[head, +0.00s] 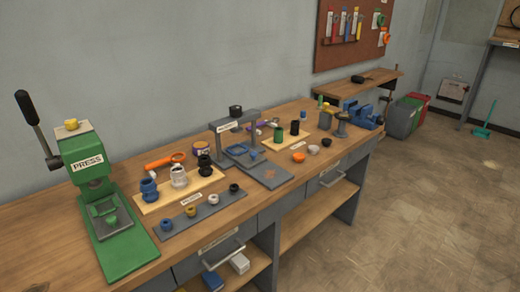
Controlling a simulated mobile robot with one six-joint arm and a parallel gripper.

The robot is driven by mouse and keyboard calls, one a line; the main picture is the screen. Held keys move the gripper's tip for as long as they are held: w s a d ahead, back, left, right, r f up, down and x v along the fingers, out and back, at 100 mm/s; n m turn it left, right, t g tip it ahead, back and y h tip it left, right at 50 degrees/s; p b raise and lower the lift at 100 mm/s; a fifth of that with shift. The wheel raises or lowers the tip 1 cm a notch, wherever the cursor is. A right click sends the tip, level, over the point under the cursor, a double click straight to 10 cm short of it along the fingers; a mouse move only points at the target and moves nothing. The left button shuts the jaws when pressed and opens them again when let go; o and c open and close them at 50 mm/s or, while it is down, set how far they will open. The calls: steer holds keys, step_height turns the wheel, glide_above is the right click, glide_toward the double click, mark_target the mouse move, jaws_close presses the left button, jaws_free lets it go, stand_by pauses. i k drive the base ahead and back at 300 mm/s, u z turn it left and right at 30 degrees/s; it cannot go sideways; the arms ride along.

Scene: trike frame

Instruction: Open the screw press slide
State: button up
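A green press (88,160) with a label reading PRESS stands at the left end of the workbench. It has a black-handled lever (35,115) at its upper left and a yellow knob (71,124) on top. A block sits low on its green base plate (126,245). A grey arch-shaped frame (218,143) with a black knob (235,111) on top stands mid-bench; its small label is too small to read. A grey plate (272,175) extends from it toward the front edge. I cannot tell which of the two is the screw press. My gripper is not in view.
Wooden (180,190) and grey (205,213) boards hold several small fittings between the two devices. An orange ring-ended tool (165,160) lies behind them. A blue vise (362,114) sits at the far end. The drawers below look shut. Open floor (430,210) lies right of the bench.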

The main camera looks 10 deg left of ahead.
mark_target(248, 158)
steer(key=z, duration=0.15)
steer(key=k, duration=1.15)
steer(key=u, duration=0.55)
steer(key=i, duration=1.15)
steer(key=u, duration=0.05)
